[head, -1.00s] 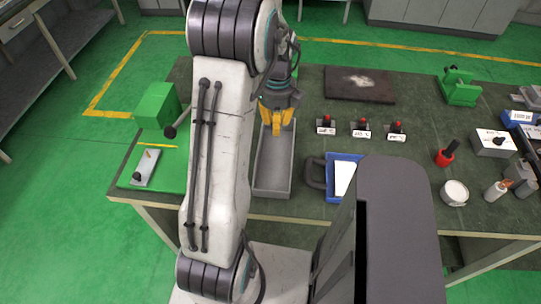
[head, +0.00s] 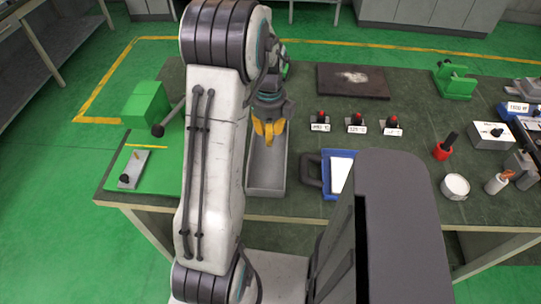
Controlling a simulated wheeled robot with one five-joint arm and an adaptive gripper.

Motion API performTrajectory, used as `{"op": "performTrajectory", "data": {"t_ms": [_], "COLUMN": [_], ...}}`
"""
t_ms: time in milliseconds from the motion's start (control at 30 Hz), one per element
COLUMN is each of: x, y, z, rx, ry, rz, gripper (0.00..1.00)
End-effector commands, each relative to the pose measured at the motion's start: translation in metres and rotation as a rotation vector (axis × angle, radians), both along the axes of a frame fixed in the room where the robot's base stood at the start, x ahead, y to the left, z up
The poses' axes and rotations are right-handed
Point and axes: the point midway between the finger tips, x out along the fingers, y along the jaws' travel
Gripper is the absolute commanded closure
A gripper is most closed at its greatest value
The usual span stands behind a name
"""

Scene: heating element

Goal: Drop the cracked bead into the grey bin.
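The grey bin (head: 266,178) is a long, open-topped trough on the dark green table, just right of my arm. My gripper (head: 269,138) has yellow fingers pointing down over the far half of the bin. The fingers look close together, but whether they are shut or hold something is too small to tell. I cannot make out the cracked bead in this view. It may be hidden by the fingers, the bin walls or my arm.
A blue tray (head: 330,188) with a white sheet stands right of the bin. Several red-knobbed labelled holders (head: 357,124) stand behind it. A green block (head: 146,103) and a small grey fixture (head: 133,169) are left of my arm. A dark plate (head: 352,82) lies at the back.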

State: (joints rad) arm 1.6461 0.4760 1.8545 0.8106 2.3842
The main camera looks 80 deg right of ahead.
Motion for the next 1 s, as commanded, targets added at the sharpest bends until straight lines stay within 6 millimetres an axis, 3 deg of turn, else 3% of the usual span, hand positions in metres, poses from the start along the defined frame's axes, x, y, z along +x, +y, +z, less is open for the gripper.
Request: {"op": "performTrajectory", "data": {"t_ms": [33,67,333,733,1000], "x": [0.000,0.000,0.000,0.000,0.000], "y": [0.000,0.000,0.000,0.000,-0.001], "z": [0.000,0.000,0.000,0.007,0.047], "rx": [0.000,0.000,0.000,0.000,-0.005], "ry": [0.000,0.000,0.000,0.000,0.000], "rz": [0.000,0.000,0.000,0.000,0.000], "gripper": [0.90,0.72,0.48,0.47,0.47]}}
